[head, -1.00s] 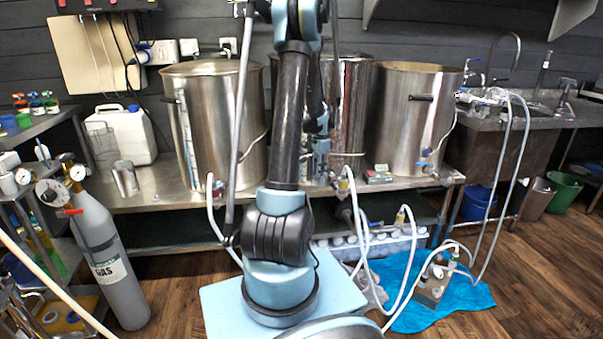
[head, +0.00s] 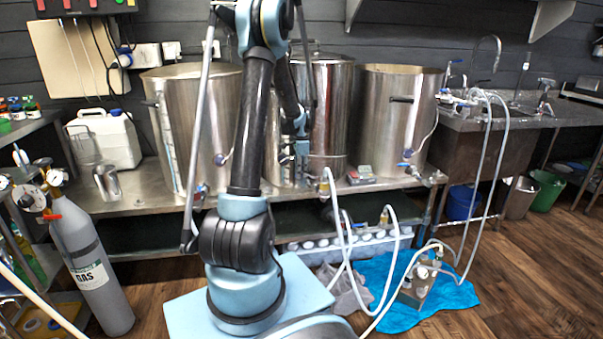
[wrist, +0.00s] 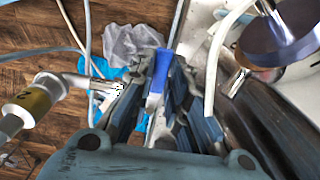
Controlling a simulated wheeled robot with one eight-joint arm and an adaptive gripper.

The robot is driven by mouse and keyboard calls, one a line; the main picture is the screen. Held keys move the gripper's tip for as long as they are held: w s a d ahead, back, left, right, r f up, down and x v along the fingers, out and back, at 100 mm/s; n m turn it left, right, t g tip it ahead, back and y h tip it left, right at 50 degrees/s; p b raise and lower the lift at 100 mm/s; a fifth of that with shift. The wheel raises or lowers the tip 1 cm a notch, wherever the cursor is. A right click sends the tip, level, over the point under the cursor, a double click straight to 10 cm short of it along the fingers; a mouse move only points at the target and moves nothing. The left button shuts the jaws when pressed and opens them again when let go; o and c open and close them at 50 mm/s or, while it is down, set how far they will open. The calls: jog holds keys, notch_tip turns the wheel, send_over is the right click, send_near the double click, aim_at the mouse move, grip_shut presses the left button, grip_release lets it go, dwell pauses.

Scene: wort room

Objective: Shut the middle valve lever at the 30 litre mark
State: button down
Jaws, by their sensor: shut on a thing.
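The middle steel kettle (head: 330,105) stands on the bench behind my arm, partly hidden by it. My gripper (head: 301,150) is low in front of that kettle, small and partly hidden in the head view. In the wrist view, a blue valve lever (wrist: 161,68) lies between the two dark fingers of my gripper (wrist: 156,95), which are shut on it. I cannot make out a level gauge or the 30 litre mark on the middle kettle.
Steel kettles stand left (head: 188,125) and right (head: 396,120). In the wrist view, a round dial (wrist: 283,30) and a pale hose (wrist: 214,65) are close on the right, a brass-and-steel fitting (wrist: 35,100) on the left. A grey gas cylinder (head: 90,260) stands front left.

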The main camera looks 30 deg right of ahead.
jog(key=c, duration=1.6)
grip_release()
jog(key=shift+a, duration=0.15)
jog(key=shift+o, duration=0.2)
notch_tip(320, 180, up, 12)
jog(key=shift+f, duration=0.1)
